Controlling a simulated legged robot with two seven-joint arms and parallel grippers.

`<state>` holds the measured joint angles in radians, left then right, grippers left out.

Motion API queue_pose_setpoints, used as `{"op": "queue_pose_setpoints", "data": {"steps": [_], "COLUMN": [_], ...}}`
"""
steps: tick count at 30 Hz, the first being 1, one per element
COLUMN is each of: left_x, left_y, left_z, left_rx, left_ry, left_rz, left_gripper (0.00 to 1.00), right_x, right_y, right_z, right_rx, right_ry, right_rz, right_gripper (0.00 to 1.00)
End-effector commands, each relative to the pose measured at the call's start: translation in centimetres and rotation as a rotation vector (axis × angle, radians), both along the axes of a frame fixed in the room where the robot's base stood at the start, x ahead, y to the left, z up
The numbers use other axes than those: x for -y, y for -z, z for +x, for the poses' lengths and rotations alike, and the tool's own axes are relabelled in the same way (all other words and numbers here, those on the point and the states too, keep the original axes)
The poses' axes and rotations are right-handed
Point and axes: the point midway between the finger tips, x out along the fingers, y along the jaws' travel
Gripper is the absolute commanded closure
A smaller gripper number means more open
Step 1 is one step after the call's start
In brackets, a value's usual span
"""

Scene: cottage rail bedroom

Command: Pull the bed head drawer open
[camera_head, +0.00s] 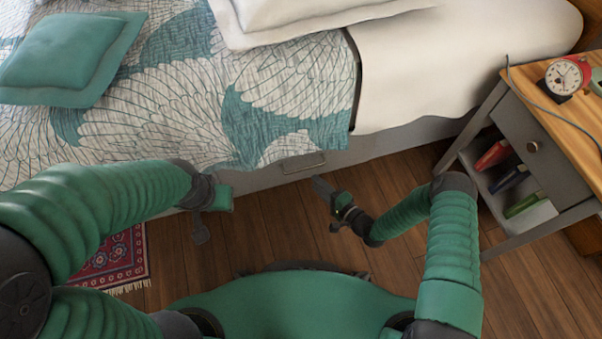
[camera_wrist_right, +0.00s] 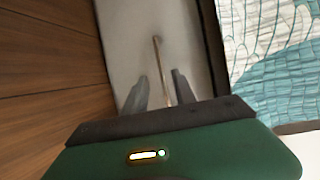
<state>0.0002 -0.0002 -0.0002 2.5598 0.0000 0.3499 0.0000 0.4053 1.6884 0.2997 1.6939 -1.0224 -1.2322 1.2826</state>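The drawer under the bed has a pale grey front (camera_head: 262,178) with a bar handle (camera_head: 303,163). The drawer looks shut. My right gripper (camera_head: 322,186) is just right of the handle and a little nearer to me. In the right wrist view its two fingers (camera_wrist_right: 159,78) are apart, and the thin handle (camera_wrist_right: 157,52) lines up between them, against the grey drawer front (camera_wrist_right: 130,50). I cannot tell whether the fingertips reach around the bar. My left gripper (camera_head: 210,212) hangs near the bed's side, left of the handle; its fingers are not clear.
A nightstand (camera_head: 520,75) with an alarm clock (camera_head: 566,77) and several books on its shelf stands at the right. A red patterned rug (camera_head: 108,262) lies at the lower left. The wooden floor (camera_head: 275,225) before the drawer is free between my arms.

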Motion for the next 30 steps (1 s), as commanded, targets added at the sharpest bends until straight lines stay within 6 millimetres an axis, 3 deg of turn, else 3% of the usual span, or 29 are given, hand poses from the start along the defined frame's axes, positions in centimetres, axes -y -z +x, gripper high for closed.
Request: {"op": "queue_pose_setpoints", "data": {"steps": [3,10,22,30], "left_x": [0.0,0.0,0.0,0.0], "left_y": [2.2,4.3,4.6,4.6], "left_z": [0.0,0.0,0.0,0.0], "left_rx": [0.000,-0.001,0.000,0.000], "left_ry": [0.000,0.000,0.000,0.000], "left_rz": [0.000,0.000,0.000,0.000], "left_gripper": [0.65,0.65,0.65,0.65], "right_x": [-2.1,-5.2,-6.0,-6.0], "right_y": [1.2,1.9,1.8,1.8], "right_z": [2.4,5.9,6.9,6.9], "right_rx": [0.003,0.002,-0.001,-0.001], "right_ry": [-0.002,-0.001,0.001,0.001], "right_rz": [0.000,-0.001,-0.001,-0.001], "right_gripper": [0.67,0.67,0.67,1.00]}}
